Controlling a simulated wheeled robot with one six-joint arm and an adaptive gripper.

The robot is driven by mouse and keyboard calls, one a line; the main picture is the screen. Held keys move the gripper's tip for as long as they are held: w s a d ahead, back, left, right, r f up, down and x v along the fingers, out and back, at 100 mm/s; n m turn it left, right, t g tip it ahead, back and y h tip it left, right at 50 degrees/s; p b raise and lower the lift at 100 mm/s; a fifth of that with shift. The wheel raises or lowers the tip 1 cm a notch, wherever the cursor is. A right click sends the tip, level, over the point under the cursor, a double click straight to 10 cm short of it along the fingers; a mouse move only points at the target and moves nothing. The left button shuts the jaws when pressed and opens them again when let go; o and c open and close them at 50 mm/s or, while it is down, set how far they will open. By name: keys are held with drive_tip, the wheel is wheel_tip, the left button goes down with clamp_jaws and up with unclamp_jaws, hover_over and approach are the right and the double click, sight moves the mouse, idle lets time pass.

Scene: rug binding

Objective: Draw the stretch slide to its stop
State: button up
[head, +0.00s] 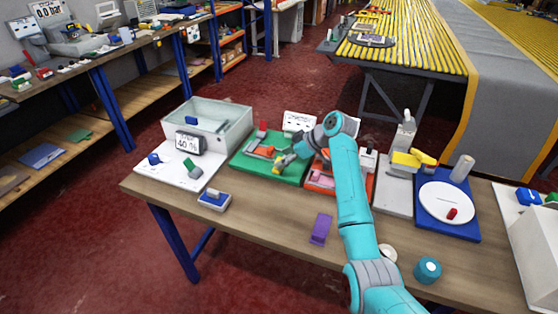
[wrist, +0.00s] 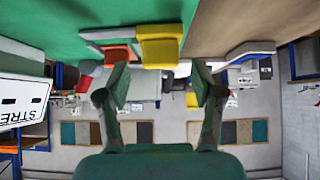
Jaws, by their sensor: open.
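The green board (head: 240,163) lies on the bench and carries a grey and orange fixture (head: 262,150) with a yellow block (head: 277,170) at its front end. A white card (wrist: 22,100) in the wrist view reads "STRE", the rest cut off, so this appears to be the stretch slide. My gripper (head: 284,162) is over the right part of the green board, close to the yellow block. In the wrist view, my open gripper (wrist: 160,78) has the yellow block (wrist: 160,45) just beyond and between its fingertips. Nothing is held. I cannot tell whether the fingers touch it.
A clear tank (head: 225,122) with a "40 %" display stands left of the board. An orange-red station (head: 325,188) stands to the right, partly behind my arm. A purple block (head: 320,229) and a blue-and-white block (head: 214,200) lie toward the front edge, with bare wood between.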

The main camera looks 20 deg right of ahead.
drive_tip(key=shift+x, duration=1.5)
